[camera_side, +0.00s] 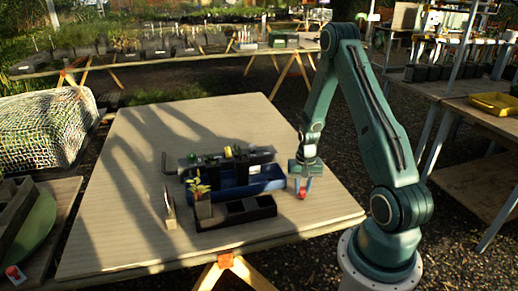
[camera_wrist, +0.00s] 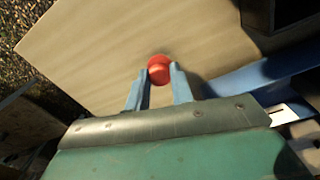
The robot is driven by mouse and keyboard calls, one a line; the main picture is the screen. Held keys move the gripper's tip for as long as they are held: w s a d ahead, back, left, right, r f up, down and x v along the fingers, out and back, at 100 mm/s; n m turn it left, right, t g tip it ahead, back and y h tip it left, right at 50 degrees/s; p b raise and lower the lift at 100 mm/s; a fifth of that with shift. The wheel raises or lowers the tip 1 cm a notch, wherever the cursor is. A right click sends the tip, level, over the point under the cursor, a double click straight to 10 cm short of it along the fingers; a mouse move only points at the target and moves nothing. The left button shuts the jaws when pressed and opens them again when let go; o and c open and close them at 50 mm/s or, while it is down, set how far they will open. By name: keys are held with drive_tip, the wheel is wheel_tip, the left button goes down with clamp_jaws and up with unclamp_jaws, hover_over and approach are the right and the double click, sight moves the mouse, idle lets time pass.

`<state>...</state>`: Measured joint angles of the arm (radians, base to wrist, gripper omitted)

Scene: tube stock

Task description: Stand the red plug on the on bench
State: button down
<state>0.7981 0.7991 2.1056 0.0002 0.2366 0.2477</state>
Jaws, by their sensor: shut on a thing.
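The red plug (camera_side: 302,194) is between the fingertips of my gripper (camera_side: 303,185), near the right side of the wooden bench (camera_side: 120,215). In the wrist view the round red top of the plug (camera_wrist: 159,69) shows between the two blue-grey fingers of my gripper (camera_wrist: 159,78), which are shut on it. The plug is low, close to the bench top; I cannot tell whether its base touches the wood. Its lower part is hidden in the wrist view.
A small wooden block (camera_side: 170,215) stands further left. The bench's left and front are clear.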

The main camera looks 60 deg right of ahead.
drive_tip(key=c, duration=1.1)
unclamp_jaws()
drive_tip(key=shift+c, duration=0.2)
wheel_tip(320, 180, up, 14)
drive_tip(key=shift+f, duration=0.15)
